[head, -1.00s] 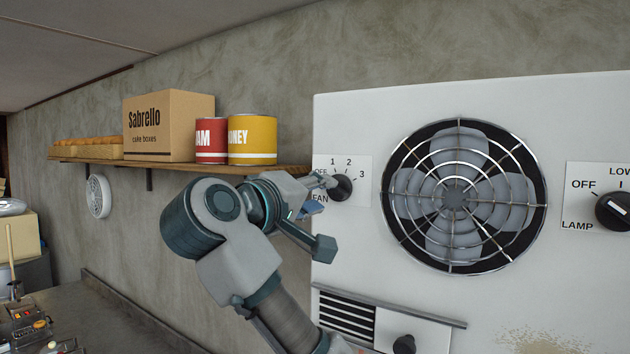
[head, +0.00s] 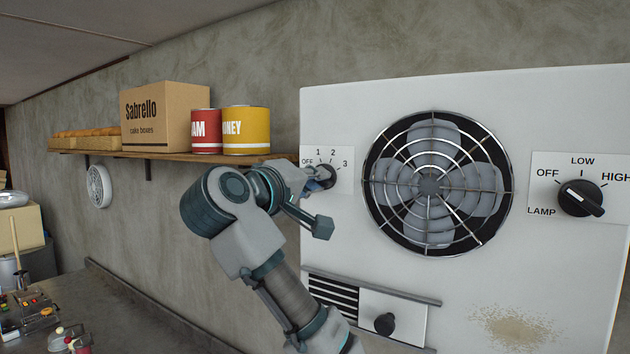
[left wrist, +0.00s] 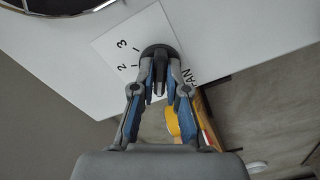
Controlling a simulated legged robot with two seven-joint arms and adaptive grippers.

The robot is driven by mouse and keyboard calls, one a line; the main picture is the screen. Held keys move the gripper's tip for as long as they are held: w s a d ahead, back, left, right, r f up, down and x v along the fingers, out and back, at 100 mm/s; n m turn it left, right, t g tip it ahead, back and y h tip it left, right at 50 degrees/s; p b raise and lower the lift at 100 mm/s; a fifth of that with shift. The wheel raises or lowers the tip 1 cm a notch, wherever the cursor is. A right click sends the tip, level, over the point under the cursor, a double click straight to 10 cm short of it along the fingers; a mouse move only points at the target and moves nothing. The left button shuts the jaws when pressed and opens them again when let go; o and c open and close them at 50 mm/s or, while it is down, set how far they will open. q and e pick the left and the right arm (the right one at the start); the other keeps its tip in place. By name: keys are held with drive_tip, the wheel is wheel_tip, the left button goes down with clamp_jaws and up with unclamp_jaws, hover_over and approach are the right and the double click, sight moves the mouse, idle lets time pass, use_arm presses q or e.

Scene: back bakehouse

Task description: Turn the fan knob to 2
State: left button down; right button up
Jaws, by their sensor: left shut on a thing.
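The black fan knob (head: 328,177) is on a white label plate (head: 345,182) marked OFF, 1, 2 and 3, at the left edge of the white panel. My left gripper (head: 316,180) is at the knob and hides its left part. In the left wrist view the knob (left wrist: 158,51) is between the two blue-padded fingers of my left gripper (left wrist: 160,84), which is shut on its grip bar. The 2 and 3 show beside it there. I cannot tell which mark the knob points to. My right gripper is not in view.
The caged fan (head: 436,183) is right of the knob. The lamp knob (head: 580,198) is farther right. A vent with a slider knob (head: 385,323) is below. A shelf (head: 170,156) with a cake box (head: 165,117) and two cans is close left of my gripper.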

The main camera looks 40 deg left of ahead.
use_arm(q)
drive_tip(key=shift+s+a+r+m+b, duration=0.15)
drive_tip(key=shift+m+b, duration=1.45)
drive_tip(key=shift+m, duration=2.35)
drive_tip(key=shift+w+a+f+m+b, duration=0.1)
drive_tip(key=shift+m+b, duration=1.5)
drive_tip(key=shift+m, duration=2.35)
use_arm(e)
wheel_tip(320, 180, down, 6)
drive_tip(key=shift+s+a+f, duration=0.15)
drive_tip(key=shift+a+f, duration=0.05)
use_arm(q)
drive_tip(key=c, duration=1.2)
unclamp_jaws()
drive_tip(key=shift+w, duration=0.2)
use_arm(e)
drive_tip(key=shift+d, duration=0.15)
